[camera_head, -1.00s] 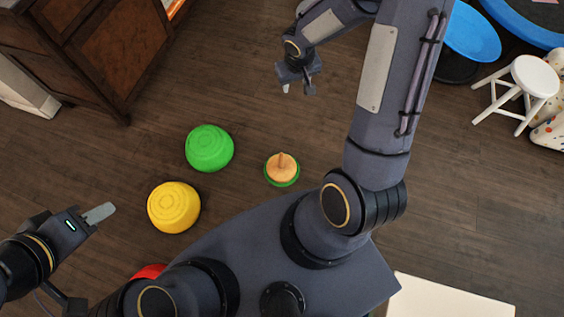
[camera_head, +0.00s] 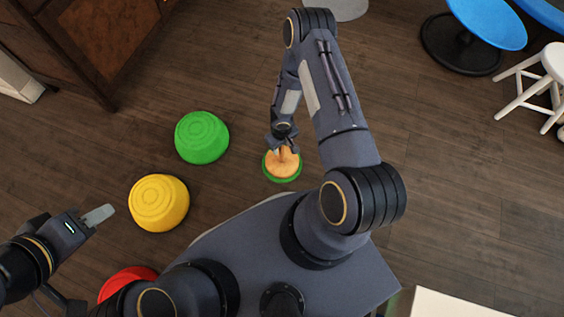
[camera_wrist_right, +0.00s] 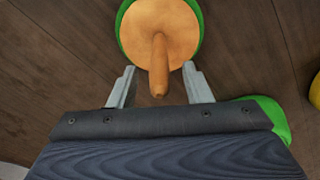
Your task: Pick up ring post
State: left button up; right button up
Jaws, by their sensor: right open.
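The ring post is a light wooden disc with an upright peg on a green base. It stands on the floor in the head view (camera_head: 283,166), right of the green dome. It also shows at the top of the right wrist view (camera_wrist_right: 158,30). My right gripper (camera_head: 284,150) is over the post in the head view. In the right wrist view its open fingers (camera_wrist_right: 160,88) lie on either side of the peg, apart from it. My left gripper (camera_head: 99,215) is at the lower left, away from the post; whether its jaws are open is unclear.
A green dome (camera_head: 202,137), a yellow dome (camera_head: 159,202) and a partly hidden red one (camera_head: 126,281) are on the floor at left. A wooden cabinet (camera_head: 105,40) stands at upper left. A white stool (camera_head: 540,88) is at right. Floor between is clear.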

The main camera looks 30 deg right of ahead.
aim_at(282, 154)
notch_tip(282, 154, down, 3)
jog(key=shift+s+b, duration=0.1)
jog(key=shift+b, duration=0.2)
grip_shut()
jog(key=shift+r, duration=0.1)
dwell(1.1)
